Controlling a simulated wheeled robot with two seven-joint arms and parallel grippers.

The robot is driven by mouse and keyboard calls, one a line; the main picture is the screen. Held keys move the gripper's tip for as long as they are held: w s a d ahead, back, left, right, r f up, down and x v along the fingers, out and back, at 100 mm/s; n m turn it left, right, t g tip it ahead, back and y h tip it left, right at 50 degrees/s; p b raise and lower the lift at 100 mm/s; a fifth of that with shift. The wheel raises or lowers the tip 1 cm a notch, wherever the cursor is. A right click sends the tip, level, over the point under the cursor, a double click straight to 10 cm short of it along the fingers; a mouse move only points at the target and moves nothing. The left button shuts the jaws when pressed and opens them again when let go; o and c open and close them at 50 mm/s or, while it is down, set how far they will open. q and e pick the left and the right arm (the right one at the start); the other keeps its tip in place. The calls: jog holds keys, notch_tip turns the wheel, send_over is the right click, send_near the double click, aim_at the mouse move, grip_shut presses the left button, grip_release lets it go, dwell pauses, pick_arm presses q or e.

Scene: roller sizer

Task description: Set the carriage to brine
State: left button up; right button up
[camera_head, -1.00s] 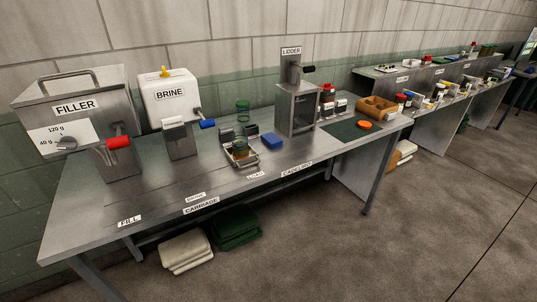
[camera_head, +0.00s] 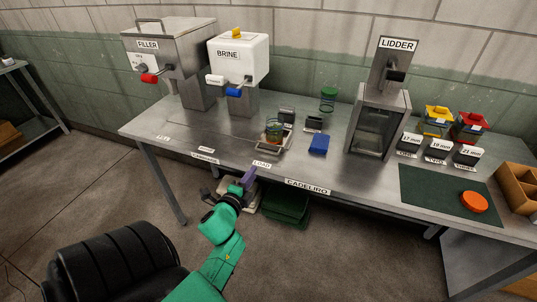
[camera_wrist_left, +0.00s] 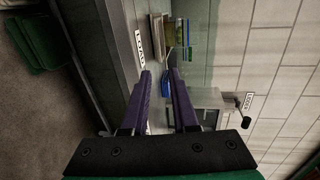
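The carriage (camera_head: 268,151), a small metal tray with a looped front, sits by the LOAD label (camera_head: 262,163) on the bench. A jar (camera_head: 274,129) with a green rim and orange contents stands in it. The brine machine (camera_head: 238,62) is a white box with a blue-tipped lever, behind and left of the carriage. A small brine label (camera_head: 205,149) lies along the track to the left. My left gripper (camera_head: 249,177) is in front of the bench edge, below the LOAD label, apart from the carriage. Its purple fingers are open and empty in the left wrist view (camera_wrist_left: 159,74). My right gripper is out of view.
The filler (camera_head: 175,60) stands at the left and the lidder (camera_head: 379,115) at the right. A blue block (camera_head: 318,144) and a green-topped jar (camera_head: 328,98) are right of the carriage. A green mat (camera_head: 435,193) holds an orange disc.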

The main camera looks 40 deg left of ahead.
pick_arm(q)
send_near(264, 161)
notch_tip(264, 161, up, 3)
jog(key=w+a, duration=0.1)
jog(key=w, duration=0.1)
jog(key=x, duration=0.7)
jog(key=shift+w+d+f, duration=0.2)
jog(key=shift+w+f, duration=0.05)
jog(key=shift+w, duration=0.05)
jog(key=shift+w+a+f, duration=0.1)
jog(key=shift+w+a, duration=0.15)
grip_shut()
